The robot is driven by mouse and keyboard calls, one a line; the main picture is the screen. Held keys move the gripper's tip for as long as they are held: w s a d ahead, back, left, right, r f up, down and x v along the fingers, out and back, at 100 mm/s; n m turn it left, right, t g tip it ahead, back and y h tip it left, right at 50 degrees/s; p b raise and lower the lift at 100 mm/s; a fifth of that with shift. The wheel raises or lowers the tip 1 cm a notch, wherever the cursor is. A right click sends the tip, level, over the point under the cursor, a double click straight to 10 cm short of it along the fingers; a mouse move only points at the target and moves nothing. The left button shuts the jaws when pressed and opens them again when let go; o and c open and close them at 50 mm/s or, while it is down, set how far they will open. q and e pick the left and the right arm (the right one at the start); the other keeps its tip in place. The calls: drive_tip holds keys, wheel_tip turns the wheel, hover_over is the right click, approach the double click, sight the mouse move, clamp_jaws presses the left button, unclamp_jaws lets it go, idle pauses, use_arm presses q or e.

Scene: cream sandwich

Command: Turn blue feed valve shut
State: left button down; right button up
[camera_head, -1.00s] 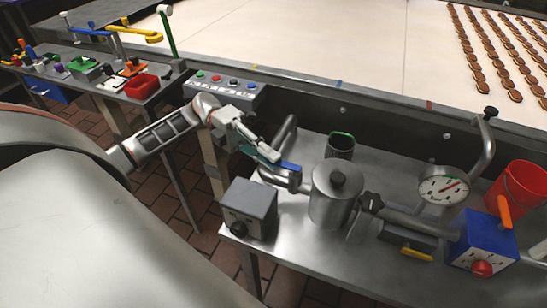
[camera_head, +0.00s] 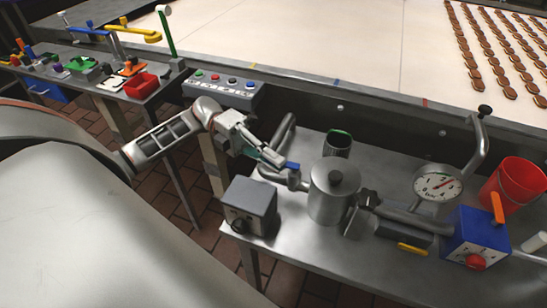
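The blue feed valve handle (camera_head: 293,167) shows as a small blue piece on the metal pipe, just left of the lidded steel pot (camera_head: 330,193). The valve body sits below it and joins the pipe. My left gripper (camera_head: 272,158) reaches in from the left, its teal-grey fingers at the handle's left end. The fingers hide part of the handle. I cannot tell whether they are closed on it or only touching it. My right gripper is not in view.
A grey box with a black knob (camera_head: 249,205) stands in front of the pipe. A pressure gauge (camera_head: 437,184), a blue box with a red knob (camera_head: 475,238) and a red bucket (camera_head: 512,185) stand to the right. A button panel (camera_head: 223,91) is behind my arm.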

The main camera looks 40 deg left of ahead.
use_arm(q)
drive_tip(key=shift+s+r+n+t+p, duration=0.3)
drive_tip(key=shift+n+t+p, duration=0.2)
drive_tip(key=shift+t+p, duration=0.35)
drive_tip(key=n+t+p, duration=0.1)
drive_tip(key=t+p, duration=0.1)
drive_tip(key=s+n+t+p, duration=0.1)
drive_tip(key=n+t+p, duration=0.1)
drive_tip(key=p, duration=0.1)
drive_tip(key=d+n+t+y+p, duration=0.1)
drive_tip(key=t+p, duration=0.2)
drive_tip(key=shift+s+f+n, duration=0.25)
drive_tip(key=shift+f+n, duration=0.05)
drive_tip(key=c, duration=2.5)
unclamp_jaws()
drive_tip(key=shift+c, duration=0.2)
drive_tip(key=v, duration=1.2)
